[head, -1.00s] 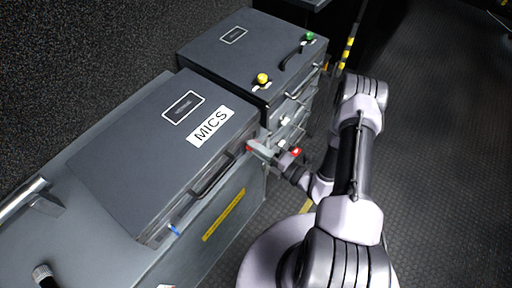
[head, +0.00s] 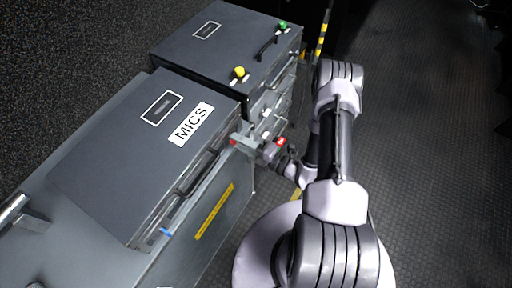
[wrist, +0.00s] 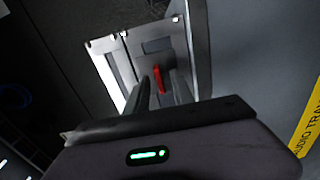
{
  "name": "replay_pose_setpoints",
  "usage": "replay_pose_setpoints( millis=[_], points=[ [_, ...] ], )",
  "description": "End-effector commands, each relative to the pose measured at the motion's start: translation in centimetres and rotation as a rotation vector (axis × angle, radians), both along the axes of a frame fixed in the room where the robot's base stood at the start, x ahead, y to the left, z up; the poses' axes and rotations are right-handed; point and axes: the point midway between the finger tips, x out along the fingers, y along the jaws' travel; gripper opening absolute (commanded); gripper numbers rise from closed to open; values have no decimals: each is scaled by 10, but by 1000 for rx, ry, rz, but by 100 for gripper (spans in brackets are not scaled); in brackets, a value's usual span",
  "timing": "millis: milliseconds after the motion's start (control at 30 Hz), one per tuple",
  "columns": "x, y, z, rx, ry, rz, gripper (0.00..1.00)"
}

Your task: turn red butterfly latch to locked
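The red butterfly latch (wrist: 159,80) shows in the wrist view as a narrow red tab on a pale metal plate (wrist: 112,62). It also shows as a small red spot (head: 232,142) in the head view, at the front right corner of the case labelled MICS (head: 100,170). My gripper (wrist: 162,88) is at the latch, its two dark fingers apart with the red tab showing between them near the tips. I cannot tell whether either finger touches the tab. The latch's base is partly hidden by the fingers.
A blue latch (head: 165,231) is on the same case's front, left of a dark handle (head: 197,175). A second case with a yellow knob (head: 239,72) and a green knob (head: 283,27) stands behind. A yellow label (head: 214,212) is below. The floor at right is clear.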

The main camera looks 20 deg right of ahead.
Motion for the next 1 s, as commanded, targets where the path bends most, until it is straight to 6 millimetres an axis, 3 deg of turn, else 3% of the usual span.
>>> replay_pose_setpoints(
  millis=[167, 633, 800, 1000],
  points=[
    [-11, -10, 1, 1, 2, -6, 29],
    [-122, -90, 2, -2, -1, -7, 29],
    [-139, -101, 0, 0, 0, -2, 29],
    [-142, -102, 0, 0, 0, 1, 29]
  ],
)
